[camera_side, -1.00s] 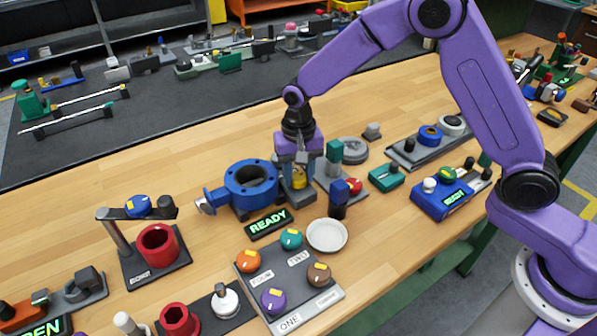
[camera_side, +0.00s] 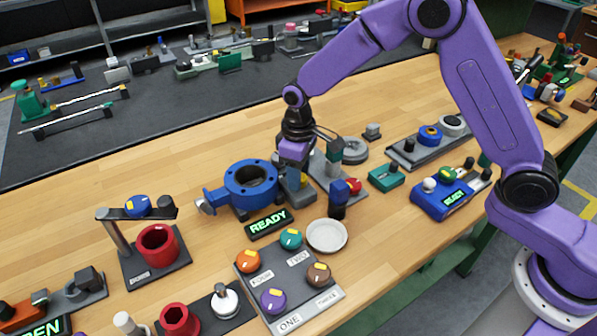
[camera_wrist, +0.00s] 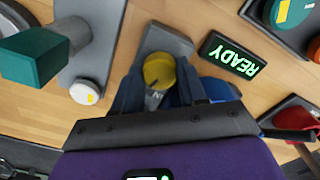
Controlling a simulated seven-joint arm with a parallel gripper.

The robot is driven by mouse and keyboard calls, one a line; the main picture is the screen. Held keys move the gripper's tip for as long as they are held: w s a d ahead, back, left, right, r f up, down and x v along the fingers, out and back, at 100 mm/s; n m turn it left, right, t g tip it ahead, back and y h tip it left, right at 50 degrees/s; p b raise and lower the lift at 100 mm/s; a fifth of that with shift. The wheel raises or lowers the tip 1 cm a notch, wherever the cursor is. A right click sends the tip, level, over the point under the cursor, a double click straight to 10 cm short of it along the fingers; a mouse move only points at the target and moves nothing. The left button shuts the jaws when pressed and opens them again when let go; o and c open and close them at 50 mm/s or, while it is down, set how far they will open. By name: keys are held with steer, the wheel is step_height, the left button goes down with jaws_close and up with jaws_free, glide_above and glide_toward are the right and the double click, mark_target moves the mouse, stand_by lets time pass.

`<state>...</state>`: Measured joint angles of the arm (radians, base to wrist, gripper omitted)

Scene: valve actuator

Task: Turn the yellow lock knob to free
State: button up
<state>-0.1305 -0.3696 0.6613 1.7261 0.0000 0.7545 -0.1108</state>
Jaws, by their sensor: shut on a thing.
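The yellow lock knob (camera_wrist: 159,70) sits on a grey block (camera_wrist: 166,38) in the wrist view. My gripper (camera_wrist: 160,88) is shut on it, one dark finger on each side. The knob's near edge and part of the marking beside it are covered, so I cannot read its setting. In the side view my gripper (camera_side: 293,172) is down at the block and largely hides the knob. The blue valve body (camera_side: 250,186) stands just left of the gripper. A display (camera_side: 268,222) in front of it reads READY in green; it also shows in the wrist view (camera_wrist: 234,55).
A teal-topped post (camera_side: 334,150) stands close right of my gripper. A dark blue-capped post (camera_side: 338,198) and a white dish (camera_side: 327,235) are in front. A panel with several coloured knobs (camera_side: 290,275) lies nearer. Bare wood lies behind the valve.

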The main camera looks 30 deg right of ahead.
steer(key=shift+n, duration=1.6)
steer(key=o, duration=0.8)
step_height(320, 180, up, 18)
steer(key=shift+f, duration=0.25)
